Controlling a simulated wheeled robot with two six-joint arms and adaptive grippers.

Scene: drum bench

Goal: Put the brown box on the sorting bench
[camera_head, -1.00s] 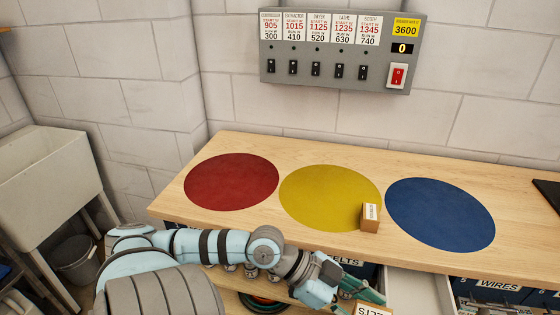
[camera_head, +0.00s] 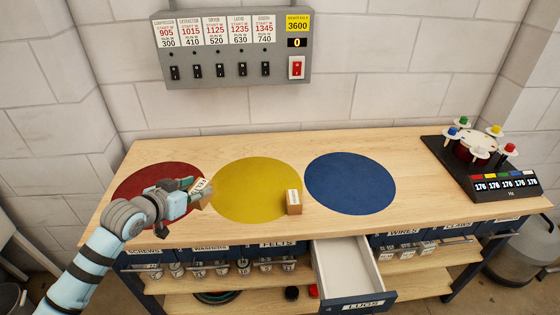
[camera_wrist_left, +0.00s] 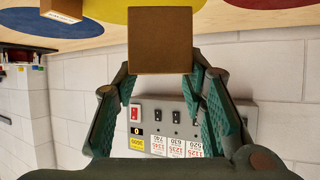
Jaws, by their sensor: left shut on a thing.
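My left gripper (camera_head: 187,190) is shut on a small brown box (camera_head: 203,193) with a white label. It holds the box over the sorting bench (camera_head: 430,220), between the red circle (camera_head: 140,178) and the yellow circle (camera_head: 250,175). I cannot tell whether the box touches the bench. In the left wrist view the held box (camera_wrist_left: 160,40) shows a plain brown face between the two fingers. A second brown labelled box (camera_head: 294,204) stands on the yellow circle's right edge. My right gripper is not in view.
A blue circle (camera_head: 350,182) lies to the right, clear. A black stand with coloured knobs (camera_head: 482,160) fills the bench's right end. A drawer (camera_head: 350,270) stands open at the front. A grey switch panel (camera_head: 238,85) hangs on the wall behind.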

